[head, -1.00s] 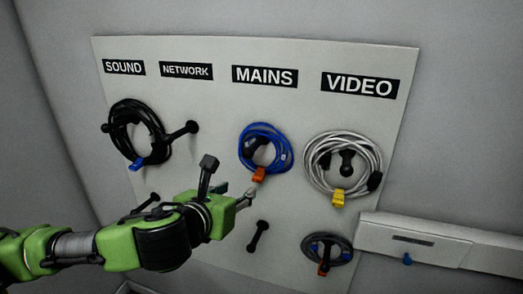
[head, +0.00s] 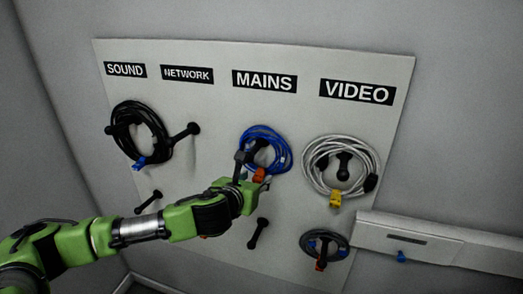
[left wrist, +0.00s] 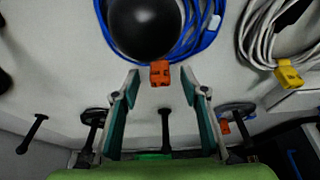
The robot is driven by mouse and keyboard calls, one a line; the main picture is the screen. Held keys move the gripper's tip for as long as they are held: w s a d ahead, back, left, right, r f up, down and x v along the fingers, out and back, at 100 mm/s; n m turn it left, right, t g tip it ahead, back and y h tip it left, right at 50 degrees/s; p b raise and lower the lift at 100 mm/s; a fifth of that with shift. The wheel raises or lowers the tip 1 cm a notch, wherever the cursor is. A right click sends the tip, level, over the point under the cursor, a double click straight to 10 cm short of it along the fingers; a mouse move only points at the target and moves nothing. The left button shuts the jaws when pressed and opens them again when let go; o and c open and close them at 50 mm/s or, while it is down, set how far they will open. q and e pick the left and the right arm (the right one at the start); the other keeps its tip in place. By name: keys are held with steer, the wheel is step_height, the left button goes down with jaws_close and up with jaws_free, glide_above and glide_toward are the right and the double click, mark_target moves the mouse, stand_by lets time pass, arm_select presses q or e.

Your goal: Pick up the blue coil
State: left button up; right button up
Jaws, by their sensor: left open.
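The blue coil (head: 283,150) hangs on a black peg under the MAINS label (head: 264,82), with an orange tag (head: 259,175) at its bottom. My left gripper (head: 263,183) is at the coil's lower edge and hides part of it in the head view. In the left wrist view the blue coil (left wrist: 192,44) is at the top, partly hidden by the round dark peg end (left wrist: 145,26). The open fingers (left wrist: 160,80) stand on either side of the orange tag (left wrist: 160,73). I cannot tell whether they touch the coil. My right gripper is not in view.
A black coil (head: 119,122) hangs under SOUND. A white coil (head: 310,178) with a yellow tag (head: 335,201) hangs right of the blue one. A small dark coil (head: 304,245) hangs below it. Bare pegs (head: 258,234) stick out of the board. A ledge (head: 440,246) is at the lower right.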

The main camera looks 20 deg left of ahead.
arm_select(q)
steer(key=shift+x, duration=1)
steer(key=shift+s+f, duration=0.1)
jaws_close()
